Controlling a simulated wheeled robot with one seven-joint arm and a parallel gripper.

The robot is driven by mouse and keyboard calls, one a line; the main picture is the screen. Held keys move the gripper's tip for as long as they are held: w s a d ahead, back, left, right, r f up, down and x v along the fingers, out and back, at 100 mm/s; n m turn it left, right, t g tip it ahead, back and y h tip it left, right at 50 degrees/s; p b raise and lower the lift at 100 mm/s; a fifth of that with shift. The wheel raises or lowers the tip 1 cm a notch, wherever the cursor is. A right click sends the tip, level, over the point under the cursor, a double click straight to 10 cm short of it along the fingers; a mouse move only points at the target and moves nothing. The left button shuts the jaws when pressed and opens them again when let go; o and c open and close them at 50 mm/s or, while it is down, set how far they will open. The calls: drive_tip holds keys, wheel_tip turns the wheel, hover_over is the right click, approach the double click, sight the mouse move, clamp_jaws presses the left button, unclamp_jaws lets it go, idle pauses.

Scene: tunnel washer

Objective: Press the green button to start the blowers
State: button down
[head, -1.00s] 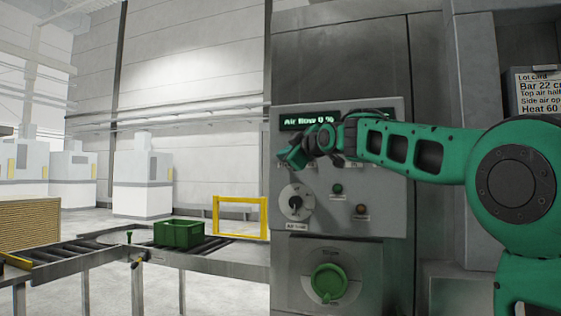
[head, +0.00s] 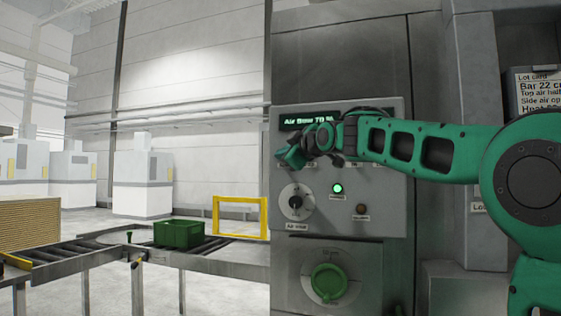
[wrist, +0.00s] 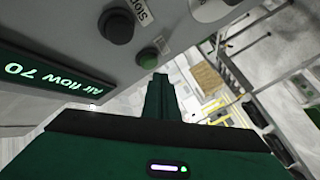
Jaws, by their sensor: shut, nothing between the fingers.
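The green button (wrist: 147,58) shows in the wrist view on the grey control panel (head: 388,215), beside a larger dark button (wrist: 115,25) with a Stop label. My gripper (head: 286,157) is shut and empty at the panel's upper left; its fingertips (wrist: 160,78) are right by the green button. I cannot tell whether they touch it. In the head view my gripper hides both buttons. The display (head: 306,122) is partly covered and appears to read air flow 70; the wrist view shows "Air flow 70" (wrist: 35,72). A green lamp (head: 337,188) is lit.
Below the display are a rotary knob (head: 296,203) and an unlit amber lamp (head: 361,210). A large green rotary handle (head: 329,283) sits lower on the cabinet. A green crate (head: 179,235) stands on the roller conveyor at left, near a yellow frame (head: 240,217).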

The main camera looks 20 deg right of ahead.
drive_tip(key=s+a, duration=0.1)
drive_tip(key=s, duration=0.1)
drive_tip(key=s+a, duration=0.2)
idle(0.6)
drive_tip(key=shift+d, duration=0.1)
idle(0.6)
drive_tip(key=s+d+f+m+g+h, duration=0.1)
drive_tip(key=s+d+f+m+g, duration=0.3)
drive_tip(key=f, duration=0.5)
drive_tip(key=s+d+f+m+g+h, duration=0.1)
drive_tip(key=s+d+f+m+h, duration=0.1)
drive_tip(key=s+d+f, duration=0.65)
drive_tip(key=s+d+f+m+g+h, duration=0.1)
drive_tip(key=s+d+f+m+g, duration=0.2)
drive_tip(key=f, duration=0.8)
drive_tip(key=s+f+m+g, duration=0.3)
drive_tip(key=s+f, duration=0.4)
drive_tip(key=s, duration=0.3)
drive_tip(key=s+d+f+m+g, duration=0.1)
drive_tip(key=s+f+m+g, duration=0.2)
drive_tip(key=s+f, duration=0.5)
drive_tip(key=s+f+m+g+y, duration=0.1)
drive_tip(key=s+f+m+g, duration=0.2)
drive_tip(key=s+f, duration=0.5)
drive_tip(key=s, duration=0.6)
drive_tip(key=shift+d+f, duration=0.15)
drive_tip(key=shift+d, duration=0.15)
